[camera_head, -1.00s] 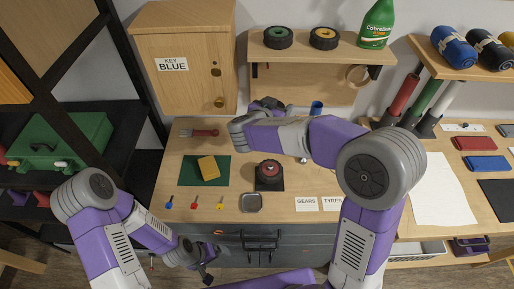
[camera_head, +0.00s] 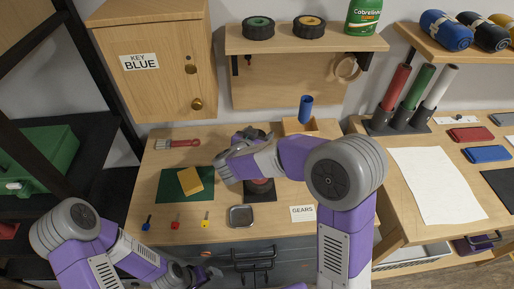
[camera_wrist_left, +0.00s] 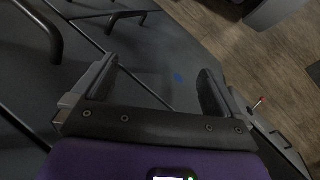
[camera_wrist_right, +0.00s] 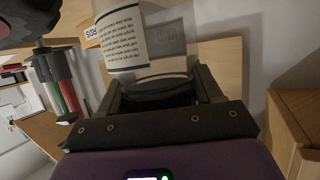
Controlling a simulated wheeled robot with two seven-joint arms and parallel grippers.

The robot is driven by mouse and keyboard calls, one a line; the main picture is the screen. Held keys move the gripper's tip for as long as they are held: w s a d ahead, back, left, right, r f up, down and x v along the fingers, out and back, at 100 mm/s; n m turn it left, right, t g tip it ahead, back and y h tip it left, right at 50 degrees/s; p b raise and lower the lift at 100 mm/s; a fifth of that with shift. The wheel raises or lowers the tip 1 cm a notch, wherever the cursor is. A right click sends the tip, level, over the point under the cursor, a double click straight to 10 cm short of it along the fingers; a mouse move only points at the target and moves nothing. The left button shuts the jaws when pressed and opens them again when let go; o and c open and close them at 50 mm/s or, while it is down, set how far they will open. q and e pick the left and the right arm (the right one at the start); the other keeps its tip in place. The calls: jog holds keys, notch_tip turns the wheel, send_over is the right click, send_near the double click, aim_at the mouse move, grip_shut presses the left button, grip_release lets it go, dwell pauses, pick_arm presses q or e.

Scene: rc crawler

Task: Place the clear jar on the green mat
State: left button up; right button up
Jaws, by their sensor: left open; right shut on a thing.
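The green mat (camera_head: 171,187) lies on the bench, left of centre in the head view. A yellow sponge (camera_head: 196,180) sits on its right part. My right gripper (camera_head: 252,134) is behind and right of the mat, largely hidden by its own wrist. In the right wrist view it (camera_wrist_right: 160,92) is shut on the clear jar (camera_wrist_right: 122,42), which has a white printed label and a dark band between the fingers. I cannot make out the jar in the head view. My left gripper (camera_wrist_left: 158,90) is open and empty, in front of the grey drawers.
A wheel on a black pad (camera_head: 262,194) is partly under my right arm. The cabinet (camera_head: 158,65) and shelf (camera_head: 300,40) stand behind.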

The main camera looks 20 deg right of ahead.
jog(key=shift+f+b, duration=0.3)
jog(key=shift+f, duration=1.65)
jog(key=shift+f+b, duration=0.15)
jog(key=shift+b, duration=0.2)
jog(key=o, duration=1.2)
